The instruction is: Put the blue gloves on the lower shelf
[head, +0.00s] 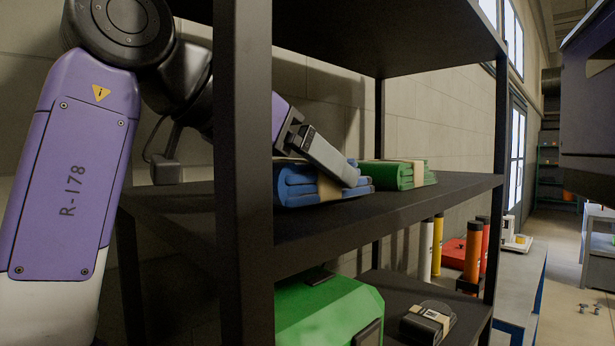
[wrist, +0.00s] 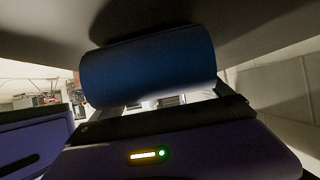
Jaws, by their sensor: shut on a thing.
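The blue gloves (head: 298,186) are a folded bundle with a tan band, at the middle shelf board (head: 400,205) of a dark rack in the head view. My gripper (head: 345,175) reaches in from behind the rack's post and is shut on the blue gloves. In the wrist view the gloves (wrist: 150,68) show as a blue roll in front of my gripper; the fingertips are mostly hidden there. I cannot tell whether the gloves touch the board. The lower shelf (head: 470,305) lies below, partly hidden by the board above.
A green folded bundle (head: 400,174) lies just right of the blue gloves. A green case (head: 325,312) and a small dark banded item (head: 427,321) occupy the lower shelf. The dark front post (head: 243,150) stands before my arm. Bottles and a red item (head: 458,252) stand beyond the rack.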

